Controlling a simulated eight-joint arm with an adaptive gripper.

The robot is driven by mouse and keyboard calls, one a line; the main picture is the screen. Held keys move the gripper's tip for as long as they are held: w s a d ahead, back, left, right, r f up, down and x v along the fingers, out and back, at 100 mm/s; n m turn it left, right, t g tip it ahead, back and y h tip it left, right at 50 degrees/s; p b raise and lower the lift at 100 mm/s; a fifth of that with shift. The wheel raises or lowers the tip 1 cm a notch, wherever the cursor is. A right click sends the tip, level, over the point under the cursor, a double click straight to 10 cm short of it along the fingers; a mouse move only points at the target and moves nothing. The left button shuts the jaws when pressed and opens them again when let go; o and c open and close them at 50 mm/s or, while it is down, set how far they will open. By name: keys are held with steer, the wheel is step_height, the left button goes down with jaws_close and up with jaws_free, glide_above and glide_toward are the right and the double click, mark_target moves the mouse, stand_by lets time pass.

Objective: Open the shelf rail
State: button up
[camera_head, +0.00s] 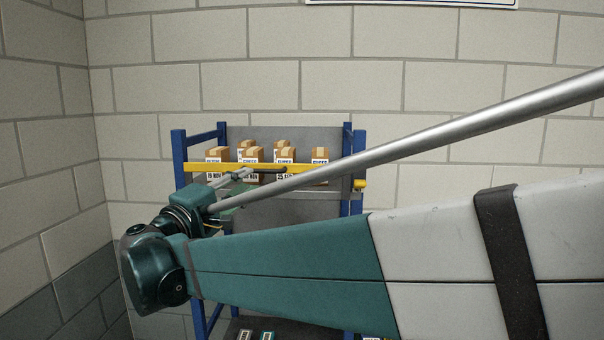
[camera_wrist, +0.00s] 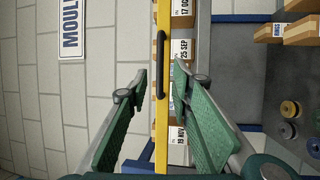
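The yellow shelf rail (camera_head: 205,167) runs level across the front of the upper shelf, in front of the boxes. In the wrist view the rail (camera_wrist: 162,130) runs up the picture, with a dark bar handle (camera_wrist: 160,65) on it. The handle (camera_head: 270,171) also shows in the head view, right of my gripper (camera_head: 240,176). My gripper (camera_wrist: 160,80) is open, with one green-padded finger on each side of the rail and handle in the wrist view. I see no clear contact with the handle; the depth gap is hard to judge.
Brown labelled boxes (camera_head: 320,155) stand on the shelf behind the rail. Blue posts (camera_head: 180,155) frame the rack. Spools (camera_wrist: 288,108) and more boxes (camera_wrist: 302,30) sit on another level. A block wall (camera_head: 400,85) stands behind; a sign (camera_wrist: 70,28) hangs on it.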

mark_target(259, 172)
steer(key=shift+p+x, duration=0.3)
steer(key=shift+x, duration=3)
steer(key=shift+c, duration=0.2)
jaws_close()
